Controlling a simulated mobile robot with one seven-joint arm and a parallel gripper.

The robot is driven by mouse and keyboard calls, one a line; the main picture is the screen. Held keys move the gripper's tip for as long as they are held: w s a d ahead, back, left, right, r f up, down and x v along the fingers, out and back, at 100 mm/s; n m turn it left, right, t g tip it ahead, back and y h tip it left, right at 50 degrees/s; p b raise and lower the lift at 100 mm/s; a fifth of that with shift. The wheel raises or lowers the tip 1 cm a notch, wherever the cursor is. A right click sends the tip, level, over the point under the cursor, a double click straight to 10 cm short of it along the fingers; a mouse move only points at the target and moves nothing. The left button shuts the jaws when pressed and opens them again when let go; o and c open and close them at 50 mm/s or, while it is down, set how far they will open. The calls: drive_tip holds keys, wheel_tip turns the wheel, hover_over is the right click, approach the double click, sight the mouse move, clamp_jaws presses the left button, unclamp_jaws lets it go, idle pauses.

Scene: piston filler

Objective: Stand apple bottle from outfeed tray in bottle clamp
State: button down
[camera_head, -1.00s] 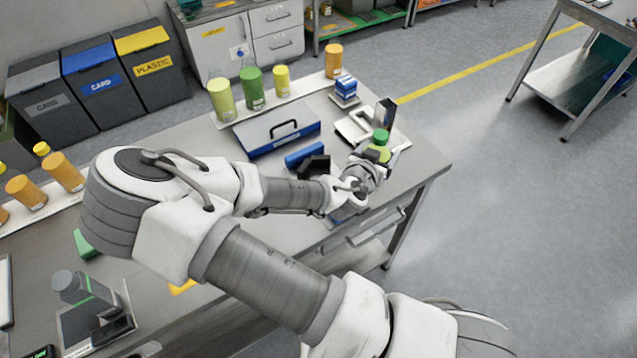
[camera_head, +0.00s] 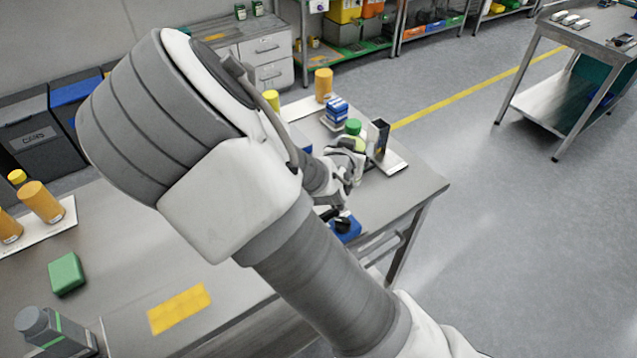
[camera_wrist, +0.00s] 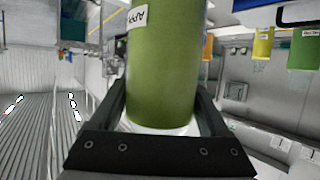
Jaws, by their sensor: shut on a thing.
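The apple bottle is yellow-green with a green cap (camera_head: 353,127). In the wrist view its green body (camera_wrist: 165,65) stands between the two fingers, with a white label partly reading "APP". My gripper (camera_wrist: 163,95) is shut on it; in the head view my gripper (camera_head: 345,160) is partly hidden by my arm. The bottle looks about upright. Just right of it, a dark upright block (camera_head: 380,137) stands on a pale plate (camera_head: 392,164), perhaps the bottle clamp. I cannot tell whether the bottle touches the plate. A white tray (camera_head: 299,109) at the back is mostly hidden.
An orange bottle (camera_head: 323,85) and a yellow one (camera_head: 271,100) stand at the back. A blue item (camera_head: 345,228) lies near the table's front edge. A green block (camera_head: 67,273) is at left.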

drive_tip(key=shift+s+a+f, duration=0.2)
drive_tip(key=shift+a+f, duration=1.1)
drive_tip(key=shift+f, duration=0.15)
drive_tip(key=shift+s+a+f, duration=0.2)
drive_tip(key=shift+a+f, duration=1.05)
drive_tip(key=shift+f, duration=0.15)
drive_tip(key=shift+s+a+f, duration=0.2)
drive_tip(key=shift+a+f, duration=1.1)
drive_tip(key=shift+f, duration=0.15)
drive_tip(key=shift+f, duration=0.15)
unclamp_jaws()
